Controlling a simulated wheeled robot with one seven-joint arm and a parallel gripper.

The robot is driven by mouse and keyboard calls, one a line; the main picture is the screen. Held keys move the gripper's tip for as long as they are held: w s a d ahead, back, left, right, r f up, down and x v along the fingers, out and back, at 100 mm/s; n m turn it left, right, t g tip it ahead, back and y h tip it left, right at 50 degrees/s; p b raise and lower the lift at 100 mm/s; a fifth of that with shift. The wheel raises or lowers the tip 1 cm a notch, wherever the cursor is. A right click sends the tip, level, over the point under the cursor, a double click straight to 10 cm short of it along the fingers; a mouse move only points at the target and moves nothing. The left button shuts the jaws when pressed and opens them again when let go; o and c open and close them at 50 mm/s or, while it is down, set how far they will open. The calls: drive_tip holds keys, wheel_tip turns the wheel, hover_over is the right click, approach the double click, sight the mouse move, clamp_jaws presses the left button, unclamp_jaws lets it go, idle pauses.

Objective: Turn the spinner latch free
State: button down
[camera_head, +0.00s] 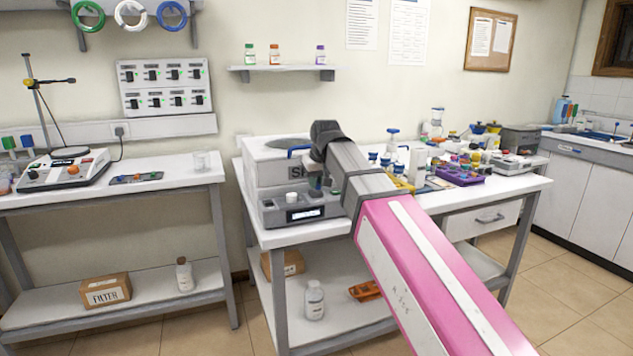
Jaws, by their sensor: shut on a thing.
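The spinner (262,165) is a white box with a grey front base (275,217), standing at the left end of the middle table. Its round lid looks closed, and a blue handle (299,151) shows beside my wrist. The base carries a white knob (291,198) and a small lit display (305,214). My gripper (316,186) points down at the right front of the spinner and is shut on a small part there, which I take to be the latch. My dark wrist and pink arm hide most of it, so its turn angle cannot be told.
Bottles, a purple rack (462,177) and other lab items crowd the middle table to the right. A wall shelf (283,69) with small bottles hangs above. The left table (110,187) holds a hotplate stirrer (65,168). A gap separates the tables.

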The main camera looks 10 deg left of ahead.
drive_tip(key=c, duration=1.1)
unclamp_jaws()
drive_tip(key=v, duration=1)
drive_tip(key=shift+s+d+r, duration=0.15)
drive_tip(key=shift+r, duration=0.25)
